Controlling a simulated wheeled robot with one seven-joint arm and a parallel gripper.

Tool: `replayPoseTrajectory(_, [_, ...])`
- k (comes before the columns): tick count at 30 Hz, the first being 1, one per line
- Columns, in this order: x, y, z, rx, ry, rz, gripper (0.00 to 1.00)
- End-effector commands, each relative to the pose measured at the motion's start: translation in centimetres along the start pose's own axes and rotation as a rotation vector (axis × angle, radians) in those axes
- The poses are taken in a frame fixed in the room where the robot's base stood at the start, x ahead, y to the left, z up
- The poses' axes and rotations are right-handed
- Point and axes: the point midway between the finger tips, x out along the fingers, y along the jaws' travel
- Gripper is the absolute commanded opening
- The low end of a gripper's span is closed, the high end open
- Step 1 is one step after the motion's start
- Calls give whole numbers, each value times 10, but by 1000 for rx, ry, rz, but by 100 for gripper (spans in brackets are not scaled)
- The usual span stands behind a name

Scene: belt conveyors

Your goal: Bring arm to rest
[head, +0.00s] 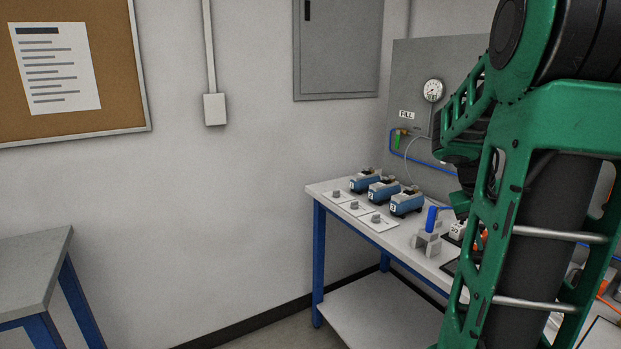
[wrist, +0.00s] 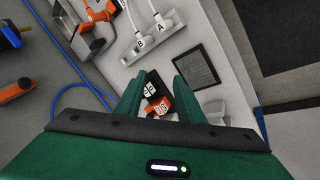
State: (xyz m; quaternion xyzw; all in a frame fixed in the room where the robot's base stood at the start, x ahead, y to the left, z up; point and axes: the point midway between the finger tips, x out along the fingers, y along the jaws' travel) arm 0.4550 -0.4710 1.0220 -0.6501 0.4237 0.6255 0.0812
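My arm (head: 530,200), green and black, fills the right side of the head view. Its end is hidden there. In the wrist view my gripper (wrist: 159,82) points down over the bench with its two green fingers apart. An orange and black block with white labels (wrist: 157,105) shows between the fingers. It seems to lie beyond them on the bench, with no clear grip on it.
The white bench (head: 345,215) with blue legs carries several blue devices (head: 385,190) and a blue-topped holder (head: 428,235). A grey table (head: 35,262) stands at left.

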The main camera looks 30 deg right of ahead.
Motion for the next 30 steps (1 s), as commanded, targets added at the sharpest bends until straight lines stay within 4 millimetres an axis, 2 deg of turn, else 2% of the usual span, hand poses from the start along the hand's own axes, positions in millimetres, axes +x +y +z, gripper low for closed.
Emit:
replayPoseTrajectory(1, [-8, -25, 17, -8, -3, -71, 34])
replayPoseTrajectory(6, [-38, -101, 81, -56, -47, -270, 34])
replayPoseTrajectory(9, [-56, -135, 125, -94, -85, -356, 34])
replayPoseTrajectory(12, [-71, -158, 165, -134, -120, -414, 34])
replayPoseTrajectory(15, [-80, -173, 197, -166, -149, -446, 34])
replayPoseTrajectory(19, [-85, -181, 221, -190, -173, -463, 34])
replayPoseTrajectory(22, [-87, -183, 227, -197, -179, -467, 34])
replayPoseTrajectory(30, [-87, -183, 227, -197, -180, -467, 34])
